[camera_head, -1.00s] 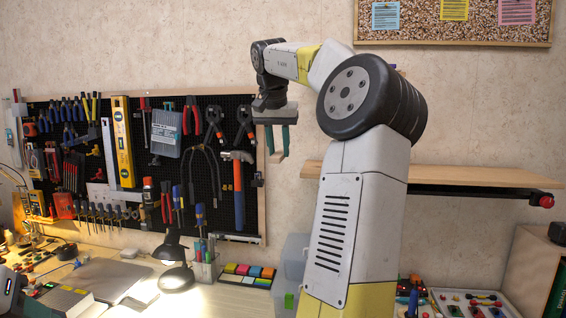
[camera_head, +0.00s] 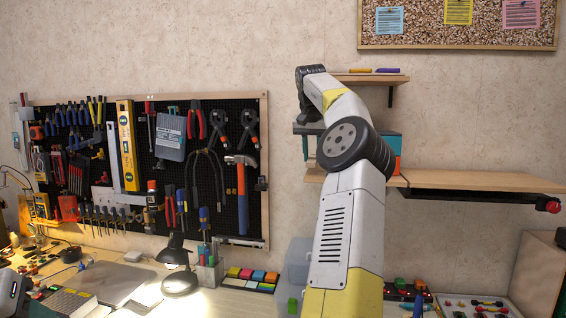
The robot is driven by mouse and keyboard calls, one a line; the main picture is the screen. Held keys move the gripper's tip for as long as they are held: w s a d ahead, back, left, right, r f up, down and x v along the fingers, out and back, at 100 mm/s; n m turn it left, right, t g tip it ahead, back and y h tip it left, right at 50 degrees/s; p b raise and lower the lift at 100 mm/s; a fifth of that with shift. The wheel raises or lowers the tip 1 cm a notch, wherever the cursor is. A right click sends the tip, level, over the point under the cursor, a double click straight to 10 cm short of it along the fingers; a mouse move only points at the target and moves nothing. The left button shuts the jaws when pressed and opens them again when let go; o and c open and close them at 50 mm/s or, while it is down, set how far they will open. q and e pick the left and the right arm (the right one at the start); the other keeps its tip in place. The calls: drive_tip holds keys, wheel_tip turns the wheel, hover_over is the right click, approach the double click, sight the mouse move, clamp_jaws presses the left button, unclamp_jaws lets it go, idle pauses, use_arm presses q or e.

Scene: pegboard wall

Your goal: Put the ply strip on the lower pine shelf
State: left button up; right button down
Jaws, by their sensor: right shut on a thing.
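My right gripper (camera_head: 306,140) is raised in front of the wall, at the left end of the lower pine shelf (camera_head: 480,180). It is shut on the ply strip, which is mostly hidden now behind the gripper and my arm; a second ago its pale end showed between the fingers. The gripper looks a little above the level of the lower shelf. I cannot tell how far in front of the shelf it is. My arm covers part of the shelf's left portion.
A teal and orange box (camera_head: 396,160) stands on the lower shelf, partly behind my arm. The upper shelf (camera_head: 345,77) holds a yellow and a purple item. A dark bar with a red knob (camera_head: 552,205) runs under the lower shelf. The shelf's right part is clear.

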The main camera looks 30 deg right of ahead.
drive_tip(key=shift+f, duration=1.25)
drive_tip(key=shift+f, duration=0.1)
drive_tip(key=c, duration=1.1)
unclamp_jaws()
drive_tip(key=shift+c, duration=0.2)
drive_tip(key=v, duration=0.9)
drive_tip(key=shift+a+r, duration=0.15)
drive_tip(key=shift+r, duration=0.2)
drive_tip(key=shift+s+r, duration=0.1)
drive_tip(key=shift+r, duration=0.55)
drive_tip(key=shift+s+a+r, duration=0.25)
drive_tip(key=shift+s+r, duration=0.05)
drive_tip(key=shift+r, duration=0.2)
